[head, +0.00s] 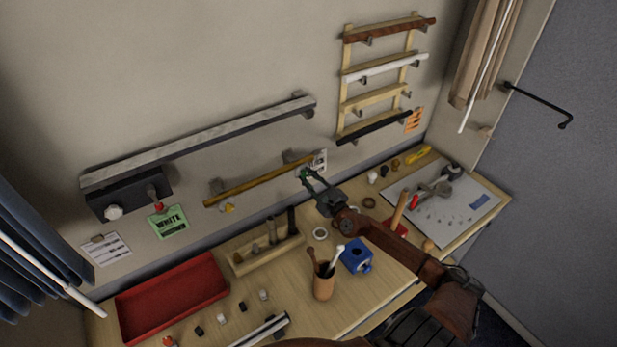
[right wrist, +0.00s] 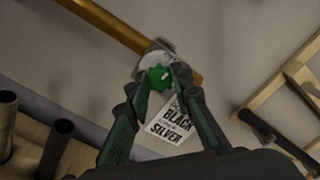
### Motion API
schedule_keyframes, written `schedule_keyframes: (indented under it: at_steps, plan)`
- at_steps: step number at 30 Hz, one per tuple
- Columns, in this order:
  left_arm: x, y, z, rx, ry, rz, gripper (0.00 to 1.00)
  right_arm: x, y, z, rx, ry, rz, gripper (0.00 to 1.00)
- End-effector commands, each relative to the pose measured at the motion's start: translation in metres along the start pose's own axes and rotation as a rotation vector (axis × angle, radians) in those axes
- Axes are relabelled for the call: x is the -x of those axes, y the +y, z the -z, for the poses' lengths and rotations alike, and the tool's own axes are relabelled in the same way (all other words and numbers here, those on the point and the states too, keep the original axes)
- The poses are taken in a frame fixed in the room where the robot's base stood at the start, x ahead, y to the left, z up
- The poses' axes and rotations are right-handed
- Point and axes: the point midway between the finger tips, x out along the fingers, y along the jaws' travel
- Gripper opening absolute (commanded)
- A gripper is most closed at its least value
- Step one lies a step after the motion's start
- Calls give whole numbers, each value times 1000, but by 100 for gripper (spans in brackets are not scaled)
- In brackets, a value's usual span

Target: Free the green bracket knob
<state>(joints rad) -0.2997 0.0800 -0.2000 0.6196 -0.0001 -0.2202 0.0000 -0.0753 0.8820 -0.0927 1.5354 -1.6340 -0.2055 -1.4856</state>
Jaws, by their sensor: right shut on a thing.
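The green bracket knob (right wrist: 160,77) sits on a pale bracket at the end of a brass-coloured rod (right wrist: 110,24) on the wall. In the head view the rod (head: 262,181) runs along the wall, and a bit of green shows at its right end. My right gripper (right wrist: 157,82) is shut on the green knob, one finger on each side of it. In the head view my right gripper (head: 306,176) reaches up to the rod's right end and mostly hides the knob. My left gripper is not in view.
A card reading black and silver (right wrist: 172,121) hangs just below the knob. A wooden rack with several rods (head: 376,97) is on the wall to the right. Below are a red tray (head: 172,298), a wooden tool holder (head: 243,263), a brown cup (head: 323,287) and a blue block (head: 356,257).

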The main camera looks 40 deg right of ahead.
Motion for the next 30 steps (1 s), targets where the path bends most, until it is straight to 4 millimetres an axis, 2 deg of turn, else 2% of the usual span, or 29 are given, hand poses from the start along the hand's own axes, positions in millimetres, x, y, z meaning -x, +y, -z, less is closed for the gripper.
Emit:
schedule_keyframes:
  at_steps: [11,12,19,30]
  plan:
    - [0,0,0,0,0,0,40,0,-1,1,3,2,1,0]
    - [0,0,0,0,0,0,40,0,-1,1,2,2,1,23]
    - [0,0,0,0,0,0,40,0,0,1,2,1,1,39]
    - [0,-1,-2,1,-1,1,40,6,0,1,1,1,0,39]
